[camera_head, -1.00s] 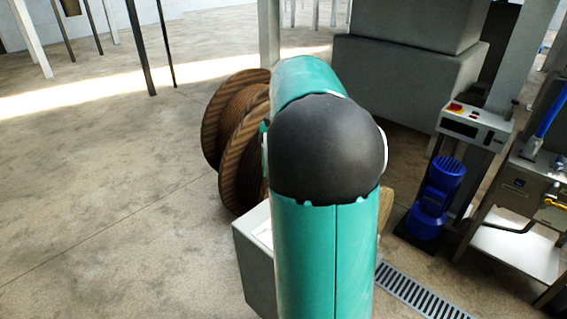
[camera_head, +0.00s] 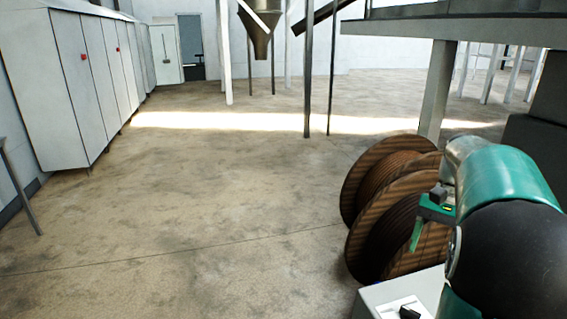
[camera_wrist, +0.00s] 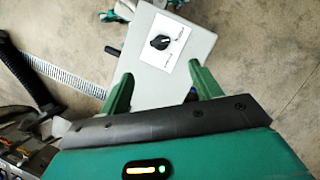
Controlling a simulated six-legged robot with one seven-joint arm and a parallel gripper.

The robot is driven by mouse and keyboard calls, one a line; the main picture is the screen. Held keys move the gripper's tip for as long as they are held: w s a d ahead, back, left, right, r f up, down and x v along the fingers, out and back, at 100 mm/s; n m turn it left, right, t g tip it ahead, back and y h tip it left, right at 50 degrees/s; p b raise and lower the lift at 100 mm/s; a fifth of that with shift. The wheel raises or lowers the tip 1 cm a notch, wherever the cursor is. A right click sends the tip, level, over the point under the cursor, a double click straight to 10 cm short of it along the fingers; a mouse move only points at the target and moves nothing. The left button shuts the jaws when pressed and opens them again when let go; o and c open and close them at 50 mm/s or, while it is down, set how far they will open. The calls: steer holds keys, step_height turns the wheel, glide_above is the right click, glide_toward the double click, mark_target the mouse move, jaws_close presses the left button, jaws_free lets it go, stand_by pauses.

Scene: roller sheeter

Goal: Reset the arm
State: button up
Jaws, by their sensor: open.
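My arm (camera_head: 505,180), teal with a black joint, stands at the right edge of the head view, bent over. My gripper's green finger shows beyond it, in front of the cable reels; the rest is partly hidden by the arm. In the wrist view my gripper (camera_wrist: 161,71) is open, its two green fingers apart with nothing held. Beyond the fingers is a grey box (camera_wrist: 150,78) with a white label and a black rotary knob (camera_wrist: 160,42). The box (camera_head: 375,297) also shows at the bottom of the head view, below the gripper.
Grey lockers (camera_head: 70,90) line the left wall. A metal hopper (camera_head: 259,38) and thin posts stand at the back. The floor at left and middle is clear.

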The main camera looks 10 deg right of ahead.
steer(key=s+a+n+t+h, duration=0.1)
steer(key=s+a+n+t, duration=0.1)
steer(key=a, duration=0.7)
steer(key=s+a+f+n+t+h, duration=0.1)
steer(key=s+a+n+t, duration=0.2)
steer(key=a, duration=0.6)
steer(key=s+a+f+n+t+h, duration=0.1)
steer(key=s+a+n+t, duration=0.2)
steer(key=a, duration=0.6)
steer(key=shift+s+a+f+n, duration=0.2)
steer(key=shift+a+n, duration=0.15)
steer(key=shift+n, duration=0.85)
